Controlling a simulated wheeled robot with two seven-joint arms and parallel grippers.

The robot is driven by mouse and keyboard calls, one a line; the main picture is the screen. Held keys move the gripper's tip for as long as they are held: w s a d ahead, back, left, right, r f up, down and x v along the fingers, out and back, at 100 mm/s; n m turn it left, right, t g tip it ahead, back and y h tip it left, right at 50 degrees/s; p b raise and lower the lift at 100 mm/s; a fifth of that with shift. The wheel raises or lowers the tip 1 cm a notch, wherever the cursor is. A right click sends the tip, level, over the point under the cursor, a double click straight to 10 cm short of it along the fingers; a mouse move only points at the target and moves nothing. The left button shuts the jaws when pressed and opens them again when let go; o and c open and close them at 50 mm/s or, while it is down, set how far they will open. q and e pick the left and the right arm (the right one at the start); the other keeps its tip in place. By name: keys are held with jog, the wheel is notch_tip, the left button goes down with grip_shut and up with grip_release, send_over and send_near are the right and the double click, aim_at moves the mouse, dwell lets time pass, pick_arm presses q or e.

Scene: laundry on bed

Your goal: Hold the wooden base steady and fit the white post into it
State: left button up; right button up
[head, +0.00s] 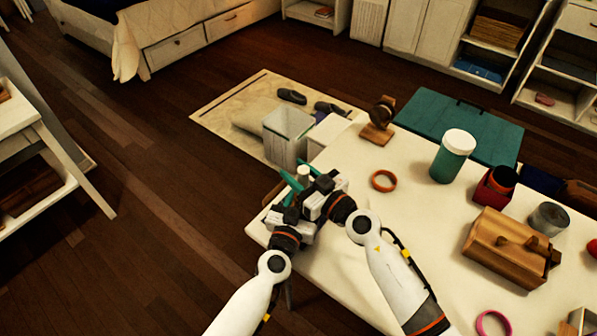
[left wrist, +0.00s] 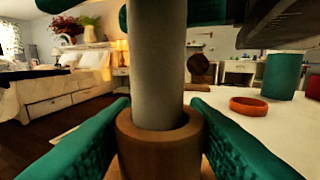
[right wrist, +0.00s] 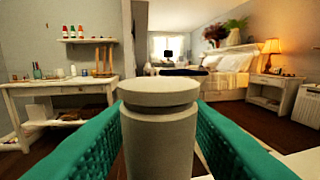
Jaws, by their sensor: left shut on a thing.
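The wooden base (left wrist: 160,135) shows as a brown round collar in the left wrist view. My left gripper (left wrist: 160,100) is shut on it, one teal finger on each side. The white post (left wrist: 157,65) stands upright with its lower end inside the collar's opening. How deep it sits is hidden. In the right wrist view the post's wider round top (right wrist: 158,90) is between the teal fingers of my right gripper (right wrist: 159,110). Whether those fingers press on the post is unclear. In the head view the right gripper (head: 298,173) is at the table's left corner, and the arms hide most of the base.
The white table (head: 400,215) holds an orange ring (head: 383,181), a teal jar (head: 453,156), a wooden box (head: 505,250), a metal can (head: 548,218) and a pink ring (head: 493,323). A pale bin (head: 287,140) stands on the floor beyond the table's left edge.

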pick_arm(q)
jog(key=shift+d, duration=0.1)
pick_arm(e)
jog(key=shift+o, duration=0.3)
jog(key=shift+s+f, duration=0.1)
jog(key=shift+f, duration=0.4)
jog(key=shift+s+d+r, duration=0.1)
jog(key=shift+d+r, duration=0.05)
jog(key=shift+r, duration=0.2)
jog(key=v, duration=1.1)
jog(key=shift+s+d+r, duration=0.15)
jog(key=shift+d+r, duration=0.05)
jog(key=shift+r, duration=0.2)
pick_arm(q)
jog(key=o, duration=1.1)
